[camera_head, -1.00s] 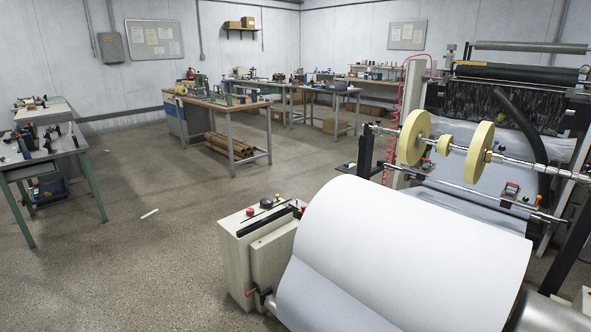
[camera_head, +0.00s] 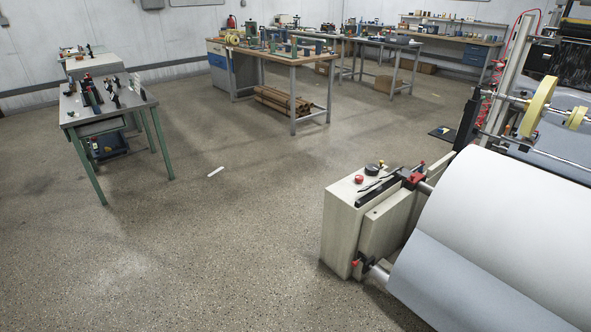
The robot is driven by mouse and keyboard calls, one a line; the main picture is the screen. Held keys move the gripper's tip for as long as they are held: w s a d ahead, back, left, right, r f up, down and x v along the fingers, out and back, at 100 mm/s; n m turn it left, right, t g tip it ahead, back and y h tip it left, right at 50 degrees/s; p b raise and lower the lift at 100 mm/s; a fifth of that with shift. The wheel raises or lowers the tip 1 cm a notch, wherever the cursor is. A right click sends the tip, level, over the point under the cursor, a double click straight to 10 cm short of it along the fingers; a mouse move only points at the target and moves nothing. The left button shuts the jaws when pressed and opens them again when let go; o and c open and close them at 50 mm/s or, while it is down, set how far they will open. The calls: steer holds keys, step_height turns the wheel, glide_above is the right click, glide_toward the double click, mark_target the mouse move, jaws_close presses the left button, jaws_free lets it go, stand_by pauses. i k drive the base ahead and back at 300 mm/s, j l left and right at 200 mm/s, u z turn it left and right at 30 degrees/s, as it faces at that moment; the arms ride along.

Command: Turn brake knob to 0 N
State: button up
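A beige machine cabinet (camera_head: 345,232) stands at the left end of the large white paper roll (camera_head: 500,215). On its top are a black round knob (camera_head: 372,169), a red button (camera_head: 359,179) and a small yellow-and-red part (camera_head: 381,163). Which of these is the brake knob, and any scale or reading, is too small to tell. A red part (camera_head: 356,263) shows low on the cabinet's front, by the roll's shaft. My gripper is not in view.
A green-legged table (camera_head: 135,108) with tools stands at the left. Workbenches (camera_head: 290,62) line the back. A small white piece (camera_head: 216,172) lies on the floor. The floor left of the cabinet is otherwise clear.

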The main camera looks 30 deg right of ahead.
mark_target(360, 179)
steer(key=i+z, duration=0.2)
steer(key=i, duration=0.35)
steer(key=i+j+z, duration=0.2)
steer(key=i, duration=0.4)
steer(key=i+j+z, duration=0.2)
steer(key=i, duration=0.35)
steer(key=i+l+z, duration=0.15)
steer(key=i+z, duration=0.35)
steer(key=i, duration=0.15)
steer(key=i+j+z, duration=0.15)
steer(key=i+z, duration=0.35)
steer(key=i, duration=0.15)
